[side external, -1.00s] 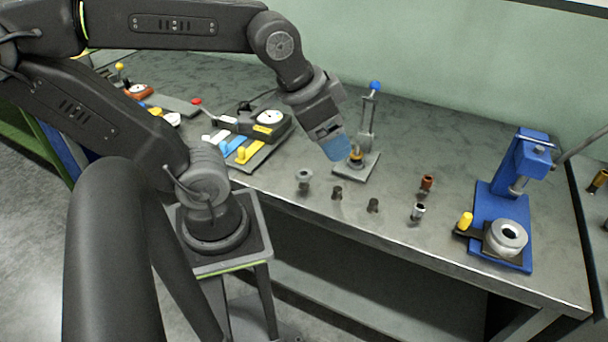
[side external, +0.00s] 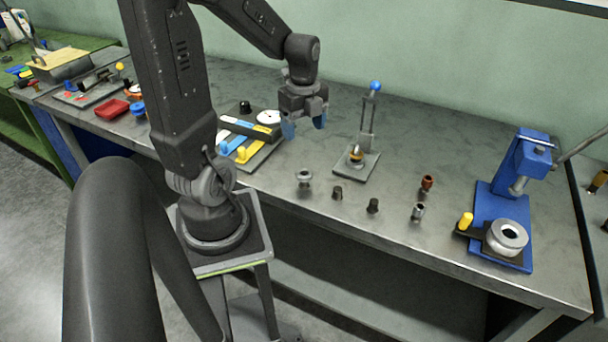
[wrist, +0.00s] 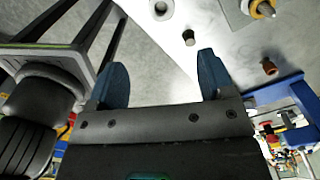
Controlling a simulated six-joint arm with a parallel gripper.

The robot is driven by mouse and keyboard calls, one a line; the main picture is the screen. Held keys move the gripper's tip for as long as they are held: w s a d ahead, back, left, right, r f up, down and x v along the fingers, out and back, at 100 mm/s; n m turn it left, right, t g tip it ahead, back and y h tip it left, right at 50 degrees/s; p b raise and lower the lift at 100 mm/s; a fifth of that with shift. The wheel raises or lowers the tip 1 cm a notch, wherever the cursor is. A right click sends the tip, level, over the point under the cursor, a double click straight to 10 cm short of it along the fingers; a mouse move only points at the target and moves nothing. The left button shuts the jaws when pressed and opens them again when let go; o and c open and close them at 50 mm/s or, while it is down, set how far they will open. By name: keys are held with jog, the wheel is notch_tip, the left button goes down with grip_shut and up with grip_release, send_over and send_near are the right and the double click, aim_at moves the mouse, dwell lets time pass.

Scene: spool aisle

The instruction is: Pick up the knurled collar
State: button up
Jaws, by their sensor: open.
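Several small parts stand on the grey bench in the side view: a silver flanged piece (side external: 304,177), two dark ribbed-looking pieces (side external: 337,193) (side external: 373,205), a silver sleeve (side external: 418,211) and a copper-coloured piece (side external: 427,182). They are too small for me to tell surely which is the knurled collar. My gripper (side external: 304,124) is open and empty, above the bench, behind and higher than these parts. In the wrist view my gripper (wrist: 162,65) has its blue fingers apart with bare bench between them. A flanged piece (wrist: 160,9) and a dark piece (wrist: 189,37) lie beyond the fingers.
A small stand with a blue-knobbed lever (side external: 375,87) is right of my gripper. A blue press (side external: 525,158) holding a round metal part stands at the bench's right end. A gauge board (side external: 262,150) is at left. The bench's front edge is close to the small parts.

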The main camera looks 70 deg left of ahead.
send_over(304, 169)
jog(key=d, duration=0.2)
jog(key=f, duration=0.8)
jog(key=shift+s+a+f, duration=0.2)
jog(key=shift+s, duration=0.15)
jog(key=shift+w+a+f, duration=0.15)
jog(key=shift+f, duration=2.5)
jog(key=shift+c, duration=0.3)
jog(key=c, duration=0.9)
jog(key=shift+c, duration=0.2)
notch_tip(304, 169, up, 9)
jog(key=w, duration=0.5)
jog(key=w+a, duration=0.1)
jog(key=w, duration=0.4)
jog(key=w+a, duration=0.1)
jog(key=w, duration=0.5)
jog(key=shift+a+r, duration=0.15)
jog(key=shift+a, duration=0.1)
